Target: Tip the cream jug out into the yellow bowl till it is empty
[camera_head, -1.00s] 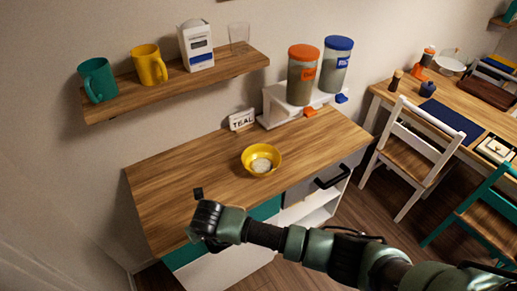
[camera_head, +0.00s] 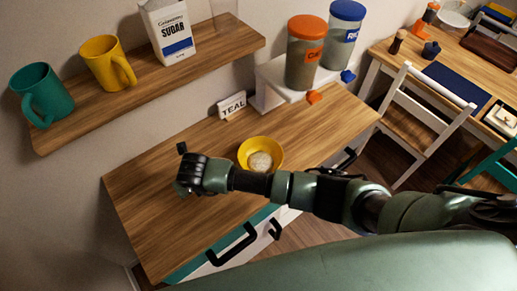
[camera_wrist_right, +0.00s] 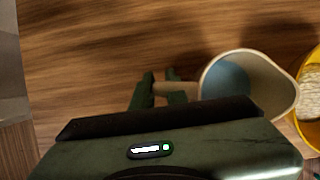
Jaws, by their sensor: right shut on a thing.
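The cream jug (camera_wrist_right: 268,88) shows in the right wrist view with its mouth facing the camera and a bluish inside; I cannot tell how much it holds. My right gripper (camera_wrist_right: 161,92) is shut on its handle. In the head view the right gripper (camera_head: 186,168) is over the counter, left of the yellow bowl (camera_head: 272,145); the jug is not discernible there. The bowl holds a pale, grainy heap, and its edge also shows at the right of the wrist view (camera_wrist_right: 308,138), close beside the jug. My left gripper is not in view.
The wooden counter (camera_head: 140,205) is clear around the bowl. Above is a shelf (camera_head: 120,95) with mugs and a sugar carton (camera_head: 168,32). A chair (camera_head: 425,120) stands right.

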